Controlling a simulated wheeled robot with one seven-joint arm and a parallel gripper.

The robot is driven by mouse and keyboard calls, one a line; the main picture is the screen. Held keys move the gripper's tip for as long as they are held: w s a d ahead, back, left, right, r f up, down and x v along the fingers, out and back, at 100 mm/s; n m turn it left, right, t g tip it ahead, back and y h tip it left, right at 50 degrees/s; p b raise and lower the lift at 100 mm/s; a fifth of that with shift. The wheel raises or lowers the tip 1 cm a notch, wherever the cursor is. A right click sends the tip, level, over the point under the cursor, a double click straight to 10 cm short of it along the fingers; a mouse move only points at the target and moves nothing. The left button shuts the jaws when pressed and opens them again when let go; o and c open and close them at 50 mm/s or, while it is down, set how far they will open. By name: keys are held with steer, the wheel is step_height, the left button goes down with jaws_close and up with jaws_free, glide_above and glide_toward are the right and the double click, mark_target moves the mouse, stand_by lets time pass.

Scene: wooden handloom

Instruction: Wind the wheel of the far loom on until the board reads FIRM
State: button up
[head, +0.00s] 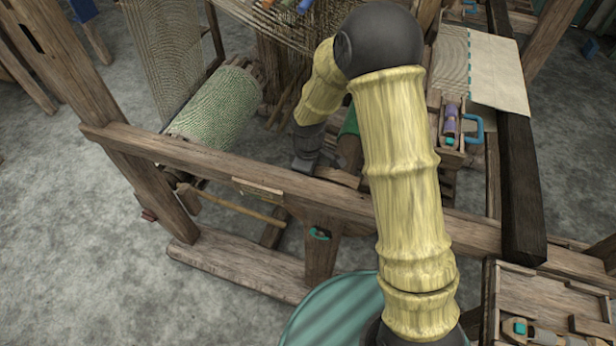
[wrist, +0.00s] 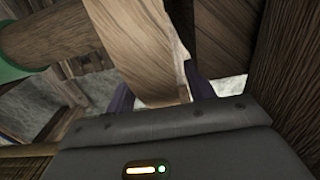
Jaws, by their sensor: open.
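My gripper (head: 308,162) reaches down behind the front beam of the wooden loom (head: 215,160); its tips are mostly hidden in the head view. In the wrist view my gripper (wrist: 162,95) has its two dark purple fingers apart, with a pale wooden piece (wrist: 140,45) running between them. The fingers are not closed on it. This piece may be part of the wheel; I cannot tell for sure. A small wooden plaque (head: 257,189) is fixed on the front beam. I can read no word on it.
A roll of greenish cloth (head: 217,103) lies left of my arm. A dark upright beam (head: 520,190) and a bench with trays (head: 560,300) are at the right. In the wrist view, a round wooden beam (wrist: 55,35) and a post (wrist: 290,80) flank my gripper closely.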

steer(key=shift+f, duration=0.3)
jaws_close()
